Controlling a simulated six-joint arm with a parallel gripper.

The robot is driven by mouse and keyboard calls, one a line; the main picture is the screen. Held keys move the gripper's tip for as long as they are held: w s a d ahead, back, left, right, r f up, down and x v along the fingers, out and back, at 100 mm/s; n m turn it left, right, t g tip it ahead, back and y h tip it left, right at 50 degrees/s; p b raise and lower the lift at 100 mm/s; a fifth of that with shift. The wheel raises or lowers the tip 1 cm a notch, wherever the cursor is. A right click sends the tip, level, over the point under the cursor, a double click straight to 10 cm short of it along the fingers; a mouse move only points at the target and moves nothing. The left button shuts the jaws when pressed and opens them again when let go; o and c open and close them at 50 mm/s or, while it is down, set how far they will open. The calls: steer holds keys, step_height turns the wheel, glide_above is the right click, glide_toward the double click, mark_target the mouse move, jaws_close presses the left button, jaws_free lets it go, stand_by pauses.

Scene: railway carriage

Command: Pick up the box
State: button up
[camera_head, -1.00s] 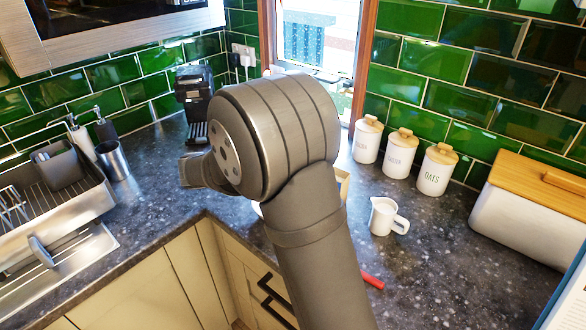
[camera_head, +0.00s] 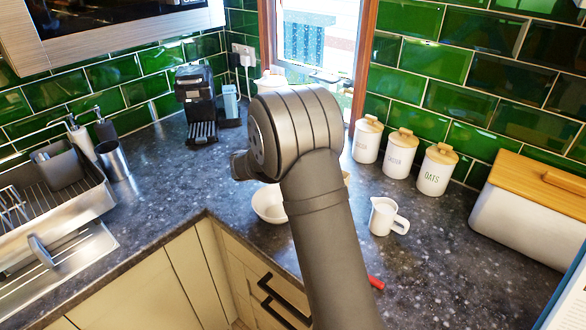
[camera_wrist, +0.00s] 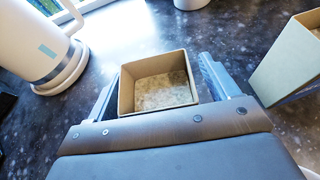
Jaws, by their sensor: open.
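In the wrist view, an open-topped tan box (camera_wrist: 152,65) stands between the two fingers of my gripper (camera_wrist: 159,68). Its inside looks empty, with a speckled bottom. The fingers are open, one on the left and one on the right of the box. I cannot tell whether either finger touches it. A second, pale greenish box-like thing (camera_wrist: 282,65) with a tan rim stands to the right, partly cut off by the picture edge. In the head view my arm hides the gripper and most of what lies behind it.
A white kettle (camera_wrist: 35,40) stands left of my gripper. A white bowl (camera_head: 269,204) is partly behind my arm. A white jug (camera_head: 384,218), a canister (camera_head: 435,172) and a bread bin (camera_head: 525,215) stand to the right. A coffee machine (camera_head: 196,105) stands left.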

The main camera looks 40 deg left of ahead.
steer(key=shift+w+f, duration=0.1)
steer(key=shift+w, duration=0.15)
steer(key=c, duration=1.1)
